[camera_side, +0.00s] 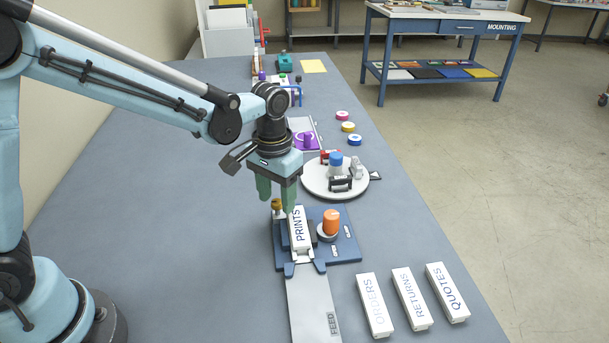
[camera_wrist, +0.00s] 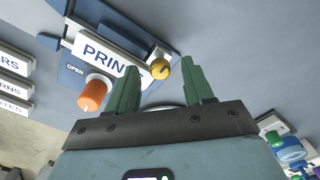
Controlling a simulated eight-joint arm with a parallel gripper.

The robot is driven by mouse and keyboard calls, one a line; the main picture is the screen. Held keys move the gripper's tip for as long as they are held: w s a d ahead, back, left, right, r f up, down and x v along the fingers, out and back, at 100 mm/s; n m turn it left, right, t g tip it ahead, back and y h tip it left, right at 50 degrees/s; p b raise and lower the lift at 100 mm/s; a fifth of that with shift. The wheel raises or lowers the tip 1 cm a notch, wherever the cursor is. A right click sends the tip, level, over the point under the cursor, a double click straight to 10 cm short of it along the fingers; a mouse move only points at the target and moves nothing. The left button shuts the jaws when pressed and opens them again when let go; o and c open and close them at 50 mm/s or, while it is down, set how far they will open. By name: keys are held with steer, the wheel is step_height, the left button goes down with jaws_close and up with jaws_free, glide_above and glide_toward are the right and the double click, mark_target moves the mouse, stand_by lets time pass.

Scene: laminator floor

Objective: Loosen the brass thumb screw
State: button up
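The brass thumb screw (camera_side: 276,204) stands upright at the left back corner of the blue fixture (camera_side: 346,248). It also shows as a round brass head in the wrist view (camera_wrist: 160,69). My gripper (camera_side: 277,207) points down at it with two green fingers spread apart and nothing held between them. In the wrist view my gripper (camera_wrist: 160,70) has its fingertips on either side of the screw head in the picture. I cannot tell how far the tips are above it, and no contact is visible.
Next to the screw, the fixture holds a white block marked PRINTS (camera_side: 300,231) and an orange knob (camera_side: 331,222). A round white turntable (camera_side: 334,190) with small parts stands behind. White blocks marked ORDERS (camera_side: 375,305), RETURNS and QUOTES lie at front right. The left bench surface is clear.

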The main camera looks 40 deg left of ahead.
mark_target(276, 201)
step_height(276, 201, up, 12)
stand_by(0.9)
steer(key=s+a+f+t, duration=0.3)
steer(key=s+a+t, duration=0.4)
steer(key=s, duration=0.3)
steer(key=shift+s+a, duration=0.25)
steer(key=shift+s, duration=0.15)
